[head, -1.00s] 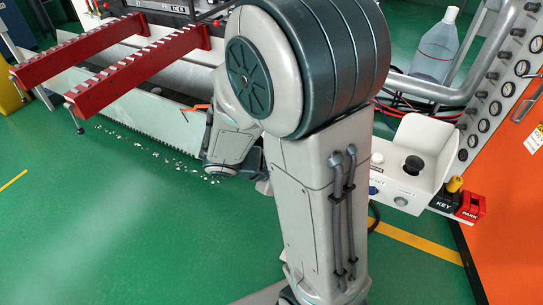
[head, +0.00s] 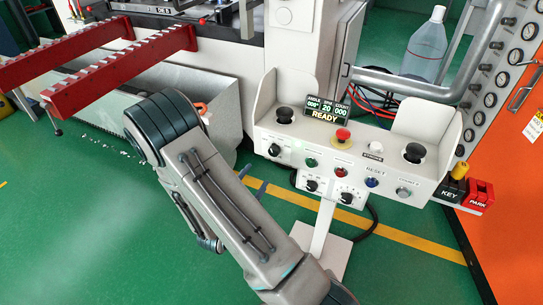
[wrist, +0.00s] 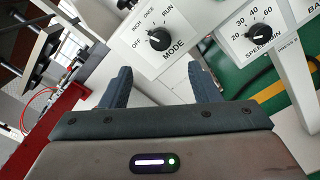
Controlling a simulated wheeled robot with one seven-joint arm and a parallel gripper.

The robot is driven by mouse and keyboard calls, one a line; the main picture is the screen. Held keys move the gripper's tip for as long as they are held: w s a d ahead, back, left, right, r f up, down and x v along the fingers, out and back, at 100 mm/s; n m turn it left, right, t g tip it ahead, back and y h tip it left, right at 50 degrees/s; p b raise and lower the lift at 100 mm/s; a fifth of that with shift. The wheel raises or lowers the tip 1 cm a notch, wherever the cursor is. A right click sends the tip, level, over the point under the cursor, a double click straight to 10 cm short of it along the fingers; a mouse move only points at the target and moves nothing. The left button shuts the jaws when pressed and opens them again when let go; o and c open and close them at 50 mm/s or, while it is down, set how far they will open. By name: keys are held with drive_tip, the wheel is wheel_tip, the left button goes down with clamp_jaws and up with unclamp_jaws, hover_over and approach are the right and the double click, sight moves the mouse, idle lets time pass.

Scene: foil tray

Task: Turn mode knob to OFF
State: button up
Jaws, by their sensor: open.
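The mode knob (wrist: 158,39) is a black round knob on a white panel in the wrist view. The labels OFF, INCH, ONCE and RUN are around it, with MODE printed beside it. Its pointer is too small to read surely. In the head view it appears to be the black knob (head: 274,150) at the left of the console front. My gripper (wrist: 159,70) is open and empty, its two dark fingers apart. The knob shows between and beyond the fingertips, with no visible contact. In the head view my arm mostly hides the gripper.
The white console (head: 350,140) carries a red mushroom button (head: 343,135), black palm buttons and a READY display (head: 326,108). A speed knob (wrist: 257,33) is right of the mode knob. Red rails (head: 100,85) are at left. Green floor is clear in front.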

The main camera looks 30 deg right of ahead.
sight(273, 153)
drive_tip(key=p+x, duration=0.1)
drive_tip(key=x, duration=1)
drive_tip(key=shift+w+d, duration=0.25)
drive_tip(key=shift+d, duration=0.05)
drive_tip(key=shift+c, duration=0.4)
drive_tip(key=c, duration=0.9)
